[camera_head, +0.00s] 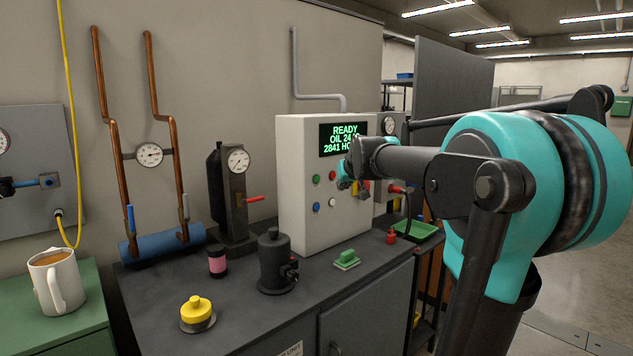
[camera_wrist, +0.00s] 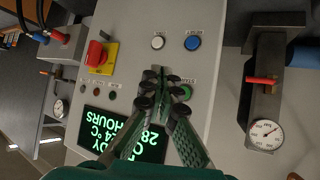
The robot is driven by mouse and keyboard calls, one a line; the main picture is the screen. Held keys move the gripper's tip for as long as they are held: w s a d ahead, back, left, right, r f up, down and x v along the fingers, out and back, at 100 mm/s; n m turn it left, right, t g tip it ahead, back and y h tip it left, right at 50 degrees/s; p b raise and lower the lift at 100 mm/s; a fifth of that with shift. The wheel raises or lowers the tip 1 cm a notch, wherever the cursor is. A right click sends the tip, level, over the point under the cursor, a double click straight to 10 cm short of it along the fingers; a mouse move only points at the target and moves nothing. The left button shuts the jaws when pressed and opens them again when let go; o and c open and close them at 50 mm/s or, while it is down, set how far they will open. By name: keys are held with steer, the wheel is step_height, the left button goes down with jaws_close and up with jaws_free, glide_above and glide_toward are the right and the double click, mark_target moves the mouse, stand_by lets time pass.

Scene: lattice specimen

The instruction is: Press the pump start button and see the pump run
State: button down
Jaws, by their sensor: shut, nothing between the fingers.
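A pale grey control box (camera_head: 300,150) stands on the bench; its screen (camera_head: 343,138) reads READY, with oil and hours lines below. A green button (camera_head: 316,179) sits on its front, and in the wrist view the green button (camera_wrist: 183,111) has a label that looks like START. My gripper (camera_head: 347,184) is shut and empty in front of the panel. In the wrist view my gripper (camera_wrist: 160,82) partly overlaps the green button's edge; I cannot tell whether it touches the panel. I cannot tell which unit is the pump.
Blue (camera_wrist: 192,43) and white (camera_wrist: 158,43) buttons and a red mushroom knob (camera_wrist: 98,54) on yellow are close by.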

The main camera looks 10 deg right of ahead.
steer(key=w+a, duration=0.5)
steer(key=w, duration=0.2)
stand_by(0.4)
steer(key=shift+w, duration=0.15)
stand_by(1.2)
steer(key=shift+w+a, duration=0.25)
steer(key=shift+w+a, duration=0.25)
steer(key=shift+w, duration=0.05)
stand_by(0.8)
steer(key=shift+d, duration=0.1)
steer(key=shift+s+d, duration=0.4)
steer(key=shift+s, duration=0.25)
steer(key=s+d, duration=0.1)
steer(key=s, duration=0.1)
steer(key=s+d, duration=0.2)
stand_by(0.6)
